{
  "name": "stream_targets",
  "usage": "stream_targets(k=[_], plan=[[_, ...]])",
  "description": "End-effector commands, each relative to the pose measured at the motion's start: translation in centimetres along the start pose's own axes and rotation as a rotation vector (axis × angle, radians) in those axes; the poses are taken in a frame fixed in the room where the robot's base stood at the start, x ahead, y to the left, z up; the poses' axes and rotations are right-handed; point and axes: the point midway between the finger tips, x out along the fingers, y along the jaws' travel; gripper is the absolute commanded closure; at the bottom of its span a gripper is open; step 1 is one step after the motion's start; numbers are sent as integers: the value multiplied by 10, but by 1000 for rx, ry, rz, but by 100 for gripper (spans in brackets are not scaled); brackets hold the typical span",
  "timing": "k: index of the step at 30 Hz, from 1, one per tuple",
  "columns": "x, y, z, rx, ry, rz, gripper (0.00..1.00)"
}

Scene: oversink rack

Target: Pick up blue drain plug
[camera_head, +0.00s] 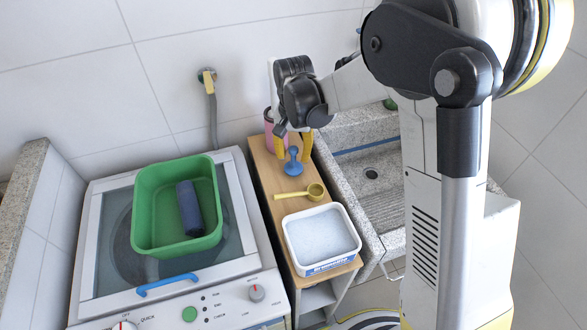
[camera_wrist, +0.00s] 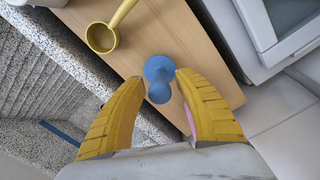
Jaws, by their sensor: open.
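The blue drain plug (camera_head: 293,163) stands on a narrow wooden shelf top (camera_head: 262,168) between the washing machine and the stone sink. It has a wide round base and a knob on top. My gripper (camera_head: 292,142) is just above and behind it in the head view. In the wrist view the plug (camera_wrist: 159,76) lies between and just beyond the tips of my two yellow fingers (camera_wrist: 158,78). The fingers are spread apart and hold nothing. I cannot tell whether a finger touches the plug.
A yellow scoop (camera_head: 314,192) and a white tub of powder (camera_head: 320,240) sit nearer on the shelf. A pink item (camera_head: 268,121) stands behind, partly hidden. A green basin (camera_head: 145,215) with a dark blue roll (camera_head: 189,208) is on the washing machine. The sink (camera_head: 372,175) is right.

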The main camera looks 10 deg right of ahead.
Motion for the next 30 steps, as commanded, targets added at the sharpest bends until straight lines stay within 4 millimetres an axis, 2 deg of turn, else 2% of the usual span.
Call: stream_targets(k=[1,4,11,12,14,15,16,26,30], plan=[[14,1,0,0,0,0,61],[27,0,0,0,0,0,61],[28,0,0,0,0,0,61],[28,0,0,0,0,0,65],[28,0,0,0,0,0,83],[28,0,0,0,0,0,96],[28,0,0,0,0,0,100],[28,0,0,0,0,0,100],[21,0,0,0,0,0,100]])
